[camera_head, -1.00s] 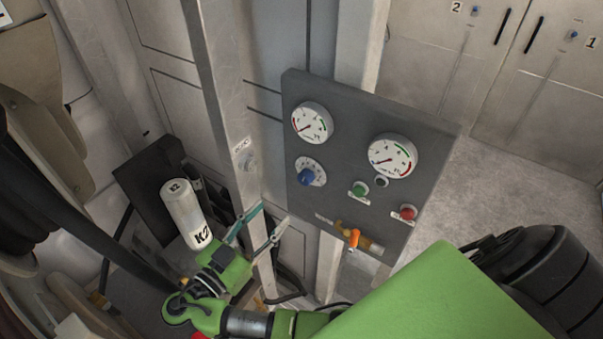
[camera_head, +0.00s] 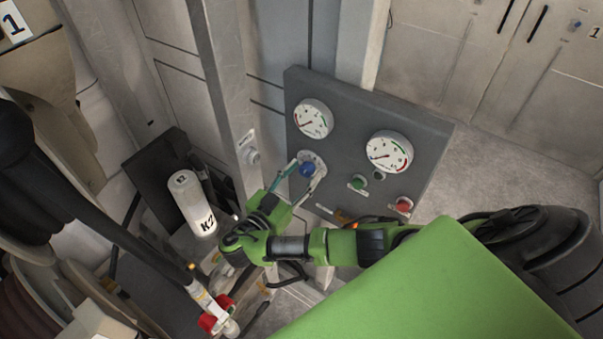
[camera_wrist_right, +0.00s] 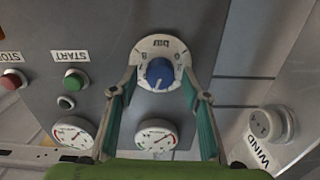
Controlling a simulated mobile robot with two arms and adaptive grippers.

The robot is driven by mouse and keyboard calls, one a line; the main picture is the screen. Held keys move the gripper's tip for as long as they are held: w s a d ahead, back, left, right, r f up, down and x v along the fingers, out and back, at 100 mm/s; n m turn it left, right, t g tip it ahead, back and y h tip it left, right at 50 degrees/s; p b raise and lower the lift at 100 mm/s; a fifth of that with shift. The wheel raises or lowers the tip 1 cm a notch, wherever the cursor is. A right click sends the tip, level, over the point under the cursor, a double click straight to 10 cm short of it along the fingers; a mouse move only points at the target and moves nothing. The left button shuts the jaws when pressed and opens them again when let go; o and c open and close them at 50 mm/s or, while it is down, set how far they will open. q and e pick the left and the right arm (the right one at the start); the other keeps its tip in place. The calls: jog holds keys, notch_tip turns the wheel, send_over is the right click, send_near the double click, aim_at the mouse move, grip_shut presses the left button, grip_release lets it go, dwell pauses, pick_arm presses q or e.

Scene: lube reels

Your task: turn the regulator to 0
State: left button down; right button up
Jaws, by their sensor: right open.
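The regulator is a blue knob (camera_head: 307,170) on a pale round dial, low on the left of the grey control panel (camera_head: 345,110). In the right wrist view the knob (camera_wrist_right: 160,72) sits between the two fingers, with its white dial plate (camera_wrist_right: 160,46) around it. My right gripper (camera_head: 302,178) is open, its fingers on either side of the knob; it also shows in the right wrist view (camera_wrist_right: 160,88). The fingers look apart from the knob. My left gripper is not in view.
Two gauges (camera_head: 313,119) (camera_head: 389,152) sit on the panel. A green button (camera_head: 357,182) and a red button (camera_head: 403,205) are at its lower right. A white K2 bottle (camera_head: 191,205) stands left of my arm. A WIND knob (camera_wrist_right: 268,124) is beside the panel.

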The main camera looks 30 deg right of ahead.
jog(key=shift+c, duration=0.3)
jog(key=c, duration=1)
jog(key=shift+c, duration=0.2)
